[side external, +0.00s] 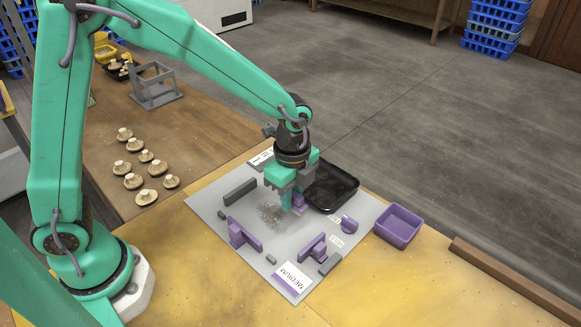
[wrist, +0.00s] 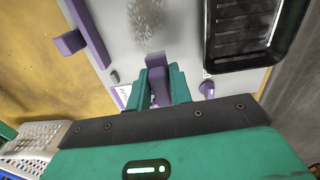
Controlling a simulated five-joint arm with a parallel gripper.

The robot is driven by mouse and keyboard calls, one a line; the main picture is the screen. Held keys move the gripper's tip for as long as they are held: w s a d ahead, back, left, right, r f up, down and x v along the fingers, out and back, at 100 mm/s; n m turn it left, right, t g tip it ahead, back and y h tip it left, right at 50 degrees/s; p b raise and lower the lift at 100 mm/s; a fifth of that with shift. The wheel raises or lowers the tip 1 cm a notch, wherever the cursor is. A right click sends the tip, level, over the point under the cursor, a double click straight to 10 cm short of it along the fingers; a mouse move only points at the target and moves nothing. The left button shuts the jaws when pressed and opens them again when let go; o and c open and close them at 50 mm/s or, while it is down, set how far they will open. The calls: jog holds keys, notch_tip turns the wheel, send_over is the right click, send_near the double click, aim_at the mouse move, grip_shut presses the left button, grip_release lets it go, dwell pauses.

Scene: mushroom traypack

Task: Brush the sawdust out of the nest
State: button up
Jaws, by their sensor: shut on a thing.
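The nest is the flat grey plate (side external: 215,204) with purple and dark stops around its middle. A speckled patch of sawdust (side external: 268,214) lies on its bare centre. The sawdust also shows at the top of the wrist view (wrist: 146,14). My gripper (side external: 292,198) is low over the plate, just right of the sawdust, pointing down. It is shut on a purple brush (wrist: 155,60), which sticks out past the green fingers. The fingers hide part of the brush, and I cannot tell whether its end touches the plate.
A black tray (side external: 346,201) lies right behind my gripper. Purple stops (side external: 240,235) (side external: 313,248), a dark bar (side external: 241,191) and a MEDIUM card (side external: 293,278) sit on the plate. A small purple piece (side external: 349,224) and a purple bin (side external: 398,241) are at right. Mushrooms (side external: 133,181) lie on the left bench.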

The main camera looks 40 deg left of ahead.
aim_at(252, 205)
jog(key=shift+f, duration=2.75)
jog(key=shift+a+f, duration=0.45)
jog(key=shift+f, duration=0.2)
grip_shut()
jog(key=shift+a, duration=5.25)
jog(key=shift+s, duration=0.4)
jog(key=shift+s+d, duration=0.15)
jog(key=shift+d, duration=5.4)
jog(key=shift+s+d, duration=0.15)
jog(key=shift+s, duration=0.4)
jog(key=shift+a, duration=5.75)
notch_tip(252, 205, up, 8)
